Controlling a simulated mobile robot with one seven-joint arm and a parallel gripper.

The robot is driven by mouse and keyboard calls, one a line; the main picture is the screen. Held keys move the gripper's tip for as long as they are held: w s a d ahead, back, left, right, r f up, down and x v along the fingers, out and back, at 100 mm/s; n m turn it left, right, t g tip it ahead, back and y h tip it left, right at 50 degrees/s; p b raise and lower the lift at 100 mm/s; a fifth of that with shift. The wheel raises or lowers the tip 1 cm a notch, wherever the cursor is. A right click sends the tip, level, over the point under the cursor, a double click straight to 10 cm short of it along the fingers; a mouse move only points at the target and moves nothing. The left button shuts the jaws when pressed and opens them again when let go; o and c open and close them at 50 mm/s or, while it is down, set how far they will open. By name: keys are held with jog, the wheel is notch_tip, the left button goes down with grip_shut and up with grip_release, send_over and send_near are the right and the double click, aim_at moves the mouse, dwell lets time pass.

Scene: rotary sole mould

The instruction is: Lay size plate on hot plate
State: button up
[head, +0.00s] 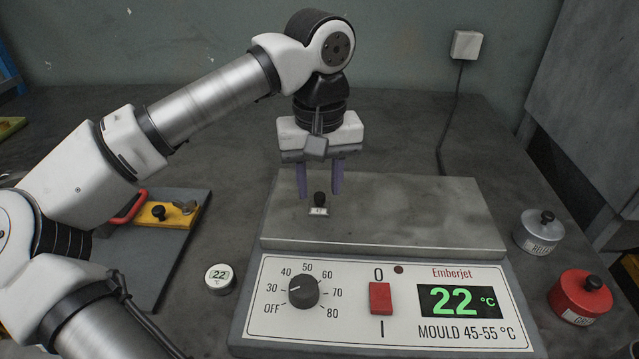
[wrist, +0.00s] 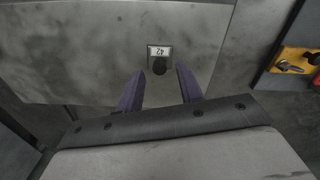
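The size plate (head: 318,211) is a small plate with a pale tag and a black knob. It lies on the grey top of the hot plate (head: 420,215), left of its middle. In the wrist view the tag of the size plate (wrist: 159,51) reads 42. My gripper (head: 321,191) is open above it, with its two purple fingers to either side of the knob. In the wrist view the knob shows between the fingertips of my gripper (wrist: 159,73), and a gap is left on each side. The hot plate's display reads 22 °C.
The hot plate's front has a dial (head: 303,291) and a red switch (head: 380,297). A round gauge (head: 219,278) reading 22 stands left of it. A grey knobbed pot (head: 538,232) and a red one (head: 580,297) stand right. A yellow block (head: 166,213) sits on a dark board.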

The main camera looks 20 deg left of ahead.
aim_at(319, 194)
notch_tip(319, 194, up, 11)
dwell(0.3)
dwell(2.3)
